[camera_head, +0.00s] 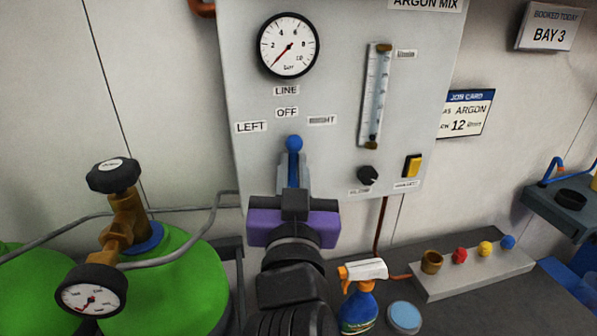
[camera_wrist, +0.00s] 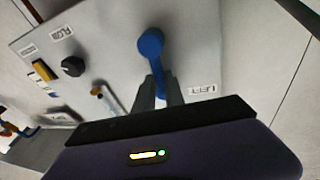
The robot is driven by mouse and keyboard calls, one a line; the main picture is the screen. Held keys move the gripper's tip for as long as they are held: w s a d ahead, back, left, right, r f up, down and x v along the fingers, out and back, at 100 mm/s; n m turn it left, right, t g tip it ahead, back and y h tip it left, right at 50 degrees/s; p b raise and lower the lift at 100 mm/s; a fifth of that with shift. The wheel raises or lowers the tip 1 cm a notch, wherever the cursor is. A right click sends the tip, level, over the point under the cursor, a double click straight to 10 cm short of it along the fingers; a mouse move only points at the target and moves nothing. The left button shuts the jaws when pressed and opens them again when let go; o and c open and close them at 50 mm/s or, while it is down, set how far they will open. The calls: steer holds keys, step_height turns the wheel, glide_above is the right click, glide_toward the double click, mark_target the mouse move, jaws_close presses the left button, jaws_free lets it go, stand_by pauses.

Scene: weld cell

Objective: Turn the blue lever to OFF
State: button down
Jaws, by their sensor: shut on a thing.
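The blue lever (camera_head: 294,144) is on the grey panel (camera_head: 340,180), with its round knob just below the OFF label (camera_head: 287,112). The LEFT label (camera_head: 251,127) is to its left and a partly blurred label ending in HT (camera_head: 322,120) to its right. My gripper (camera_head: 293,175) is in front of the panel, its fingers shut on the lever's shaft below the knob. In the wrist view the blue lever (camera_wrist: 151,44) rises from between the two grey fingertips (camera_wrist: 156,88). The lever's lower part is hidden by my gripper.
A gauge (camera_head: 288,45), flow tube (camera_head: 376,95), black knob (camera_head: 368,175) and yellow switch (camera_head: 413,165) are on the panel. Green cylinders (camera_head: 180,285) with a brass valve stand at left. A spray bottle (camera_head: 360,295) and a rack of coloured caps (camera_head: 475,265) stand at lower right.

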steer(key=shift+a+f+n, duration=0.1)
steer(key=shift+a+n, duration=0.15)
steer(key=shift+n, duration=0.25)
steer(key=c, duration=1.4)
jaws_free()
steer(key=shift+s, duration=0.15)
steer(key=s+d+f+b, duration=0.1)
steer(key=s+b, duration=0.1)
steer(key=s, duration=0.5)
steer(key=shift+s+f, duration=0.25)
steer(key=shift+r, duration=0.1)
